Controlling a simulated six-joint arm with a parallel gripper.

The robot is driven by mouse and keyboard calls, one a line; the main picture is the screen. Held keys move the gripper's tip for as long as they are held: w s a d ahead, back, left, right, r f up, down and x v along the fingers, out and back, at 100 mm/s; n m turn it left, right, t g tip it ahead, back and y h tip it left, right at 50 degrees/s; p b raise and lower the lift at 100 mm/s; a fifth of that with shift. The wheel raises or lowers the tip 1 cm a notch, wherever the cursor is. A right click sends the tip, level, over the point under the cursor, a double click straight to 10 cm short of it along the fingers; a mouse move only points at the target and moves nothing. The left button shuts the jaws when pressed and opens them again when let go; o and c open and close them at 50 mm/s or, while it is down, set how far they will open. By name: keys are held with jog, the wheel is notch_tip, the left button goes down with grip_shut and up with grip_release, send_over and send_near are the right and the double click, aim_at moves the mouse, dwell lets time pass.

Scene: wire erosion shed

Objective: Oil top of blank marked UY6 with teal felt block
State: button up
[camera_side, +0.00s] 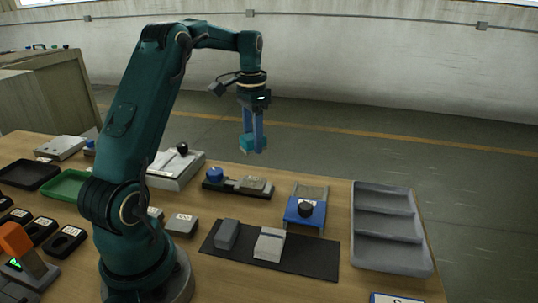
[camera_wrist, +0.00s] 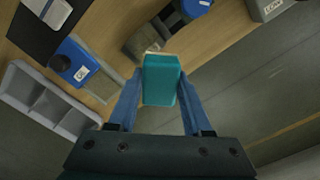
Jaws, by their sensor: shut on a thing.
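My gripper (camera_side: 255,145) hangs above the back of the wooden table with its blue fingers closed. It is shut on the teal felt block (camera_wrist: 161,78), which also shows in the side view (camera_side: 246,142). The block is clear of everything below it. No mark UY6 is legible on any blank. A grey-brown blank (camera_side: 253,183) sits in a dark holder with a blue knob (camera_side: 215,174), below my gripper. A dark grey block (camera_side: 227,233) and a pale block (camera_side: 269,245) rest on a black mat (camera_side: 310,262). A blue box with a black knob (camera_side: 305,211) stands to their right.
A grey compartment tray (camera_side: 391,261) stands at the right table edge. A labelled grey block (camera_side: 181,223) lies near my arm's base. A green tray (camera_side: 66,184), a black tray (camera_side: 28,174) and several dark labelled holders fill the left.

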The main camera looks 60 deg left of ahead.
jog(key=shift+f, duration=3.55)
jog(key=shift+s+d+f, duration=0.2)
jog(key=shift+s+d, duration=2.05)
grip_shut()
jog(key=shift+w+a, duration=2.3)
jog(key=shift+a, duration=0.05)
jog(key=shift+w+d, duration=0.4)
jog(key=shift+d, duration=0.25)
jog(key=shift+s+d, duration=2.1)
jog(key=shift+s, duration=0.05)
jog(key=shift+w+a, duration=2.15)
jog(key=shift+r, duration=4.05)
